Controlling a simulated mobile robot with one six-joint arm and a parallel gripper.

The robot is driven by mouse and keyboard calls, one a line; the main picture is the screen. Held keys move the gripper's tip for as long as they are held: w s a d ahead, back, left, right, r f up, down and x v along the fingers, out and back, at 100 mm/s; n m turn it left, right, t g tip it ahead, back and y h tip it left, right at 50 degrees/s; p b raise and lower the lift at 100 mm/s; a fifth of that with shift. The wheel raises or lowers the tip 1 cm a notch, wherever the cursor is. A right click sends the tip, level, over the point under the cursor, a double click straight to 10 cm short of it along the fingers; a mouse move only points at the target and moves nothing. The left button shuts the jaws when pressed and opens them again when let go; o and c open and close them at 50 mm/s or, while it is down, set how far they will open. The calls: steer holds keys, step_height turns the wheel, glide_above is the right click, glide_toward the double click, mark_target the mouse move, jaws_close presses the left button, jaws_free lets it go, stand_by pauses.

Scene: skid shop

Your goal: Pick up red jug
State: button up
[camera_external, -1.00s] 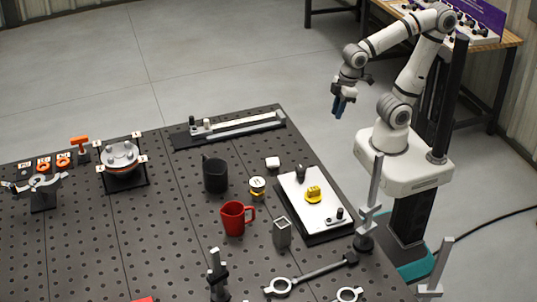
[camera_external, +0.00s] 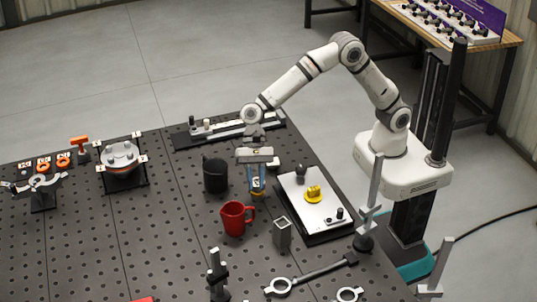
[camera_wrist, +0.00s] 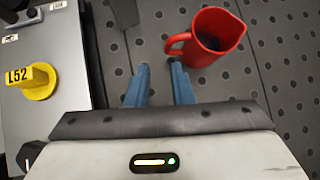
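The red jug (camera_external: 233,219) stands upright on the perforated dark table (camera_external: 185,255), its handle toward the right in the external view. In the wrist view the red jug (camera_wrist: 214,38) is beyond the fingertips and to the right, its handle pointing left and its inside dark. My gripper (camera_external: 257,190) hangs over the table, behind and slightly right of the jug in the external view. In the wrist view its two blue fingers (camera_wrist: 159,72) are apart with nothing between them. They do not touch the jug.
A black cup (camera_external: 215,175) stands left of my gripper. A white plate with a yellow knob (camera_external: 313,194) lies to the right. A grey square tube (camera_external: 282,233) stands close to the jug's right. A metal post (camera_external: 217,272) stands in front. Table left of the jug is clear.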

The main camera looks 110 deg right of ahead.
mark_target(253, 211)
steer(key=shift+m+y, duration=0.3)
steer(key=shift+m, duration=0.4)
steer(key=x, duration=0.3)
steer(key=w+p+x, duration=0.1)
steer(key=x, duration=0.6)
steer(key=shift+w+d+f, duration=0.15)
steer(key=shift+w+d, duration=0.05)
jaws_close()
